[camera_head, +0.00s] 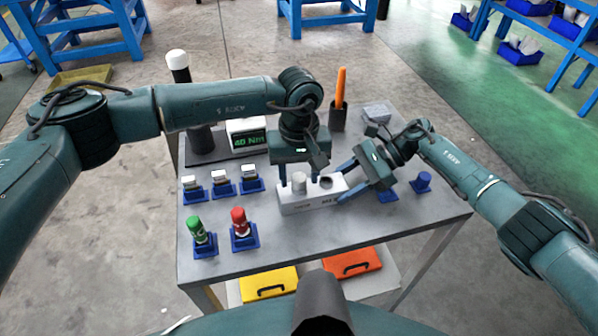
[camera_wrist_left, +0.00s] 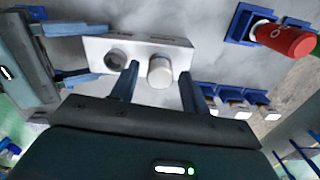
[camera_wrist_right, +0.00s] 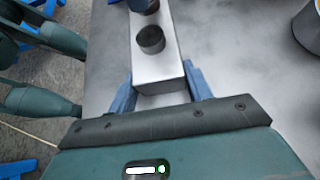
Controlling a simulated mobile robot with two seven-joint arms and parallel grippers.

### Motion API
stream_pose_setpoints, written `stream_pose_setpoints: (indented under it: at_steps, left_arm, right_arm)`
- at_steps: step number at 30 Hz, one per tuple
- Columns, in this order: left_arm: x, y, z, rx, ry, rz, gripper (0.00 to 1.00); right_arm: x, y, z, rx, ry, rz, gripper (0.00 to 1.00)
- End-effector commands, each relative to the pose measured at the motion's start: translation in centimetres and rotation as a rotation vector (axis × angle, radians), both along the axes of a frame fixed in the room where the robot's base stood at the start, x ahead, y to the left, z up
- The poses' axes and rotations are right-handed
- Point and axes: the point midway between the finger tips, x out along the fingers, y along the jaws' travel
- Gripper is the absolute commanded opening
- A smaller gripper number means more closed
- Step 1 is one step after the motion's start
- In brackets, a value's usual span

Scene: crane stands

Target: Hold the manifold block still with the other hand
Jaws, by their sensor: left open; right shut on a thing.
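The white manifold block (camera_head: 297,206) lies on the grey table. A white cylindrical plug (camera_head: 299,181) stands upright on its left part, and a dark round port (camera_head: 326,182) is open to the right of it. My right gripper (camera_wrist_right: 160,92) is shut on the block's right end, with one blue finger on each side. My left gripper (camera_wrist_left: 160,88) is above the block, open, with its blue fingers on either side of the white plug (camera_wrist_left: 160,72). The block (camera_wrist_left: 100,44) and open port also show in the left wrist view.
Red (camera_head: 239,222) and green (camera_head: 197,229) cylinders stand in blue holders at the front left, with several small holders behind them. A display (camera_head: 247,139) reads 40 Nm. An orange-handled tool (camera_head: 341,86) stands behind. The table's front middle is clear.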

Motion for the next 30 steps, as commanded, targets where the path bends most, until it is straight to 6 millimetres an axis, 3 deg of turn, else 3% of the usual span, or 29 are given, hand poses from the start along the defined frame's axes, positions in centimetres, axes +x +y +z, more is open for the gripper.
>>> stream_pose_setpoints:
  at_steps: [5, 12, 19, 25, 30]
  left_arm:
    - [0.01, 0.02, 0.00, 0.000, 0.000, 0.100, 0.46]
    - [0.02, 0.02, -0.01, 0.001, 0.000, 0.410, 0.46]
    - [0.03, 0.02, 0.00, 0.001, -0.001, 0.551, 0.46]
    - [0.04, 0.00, 0.02, 0.000, -0.001, 0.818, 0.46]
    - [0.04, 0.01, 0.02, 0.001, -0.001, 0.935, 0.46]
  right_arm:
    - [0.06, 0.02, 0.12, 0.001, -0.001, 0.000, 0.19]
    - [0.06, 0.02, 0.12, 0.001, -0.001, 0.000, 0.19]
    - [0.06, 0.01, 0.11, 0.001, -0.001, 0.000, 0.19]
    - [0.06, 0.02, 0.12, 0.001, -0.001, 0.000, 0.19]
    - [0.06, 0.02, 0.12, 0.001, -0.001, 0.000, 0.19]
